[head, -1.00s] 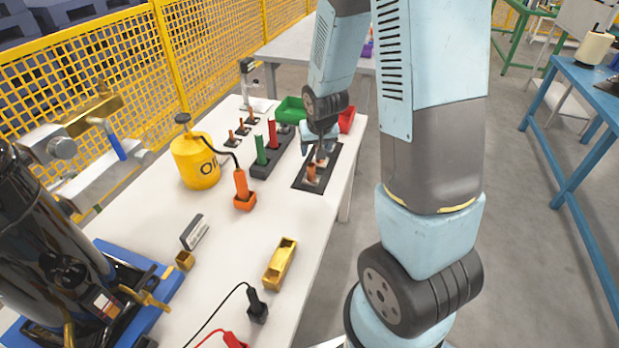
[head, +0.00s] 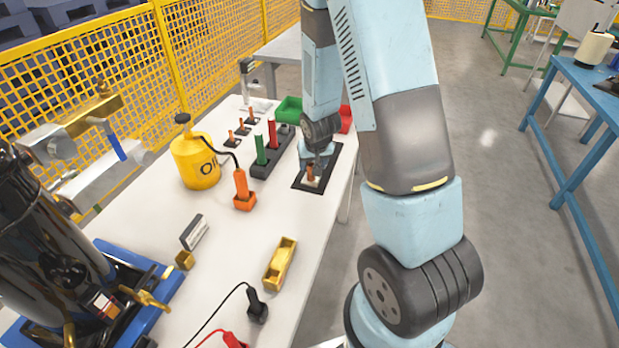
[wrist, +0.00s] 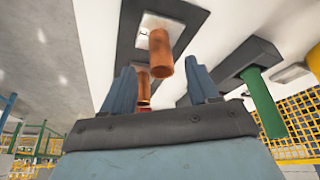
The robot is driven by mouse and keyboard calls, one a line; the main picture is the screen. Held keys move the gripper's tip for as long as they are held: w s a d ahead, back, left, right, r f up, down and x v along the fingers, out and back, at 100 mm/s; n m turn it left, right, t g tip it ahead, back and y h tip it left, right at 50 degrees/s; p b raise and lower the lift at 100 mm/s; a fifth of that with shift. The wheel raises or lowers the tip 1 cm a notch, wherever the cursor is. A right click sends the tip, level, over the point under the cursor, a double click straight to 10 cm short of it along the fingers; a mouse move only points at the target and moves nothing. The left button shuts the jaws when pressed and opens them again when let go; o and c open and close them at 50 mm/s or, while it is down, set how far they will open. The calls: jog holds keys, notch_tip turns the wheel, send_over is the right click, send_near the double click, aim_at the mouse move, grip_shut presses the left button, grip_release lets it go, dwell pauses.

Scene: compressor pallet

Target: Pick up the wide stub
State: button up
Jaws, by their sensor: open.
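A copper stub (head: 310,172) stands upright on a dark plate (head: 299,184) near the table's right edge. In the wrist view a large copper stub (wrist: 160,52) rises from a pale square on the dark plate (wrist: 127,35), just beyond my fingertips. A second copper stub (wrist: 143,86) shows between my fingers, farther off; in the head view my arm hides it. I cannot tell for sure which is the wide one. My gripper (wrist: 162,78) is open and empty, its fingers apart. In the head view my gripper (head: 317,160) is low over the plate, beside the visible stub.
A black block (head: 262,171) with a green and a red post stands left of the plate. A yellow oil can (head: 195,160), green bin (head: 289,108) and red bin (head: 346,118) are also on the table. Several small orange pegs (head: 241,127) stand farther left.

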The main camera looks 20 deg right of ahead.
aim_at(311, 169)
jog(key=shift+x, duration=2.6)
jog(key=shift+w+a, duration=0.1)
jog(key=shift+w, duration=0.05)
jog(key=shift+c, duration=0.3)
grip_shut()
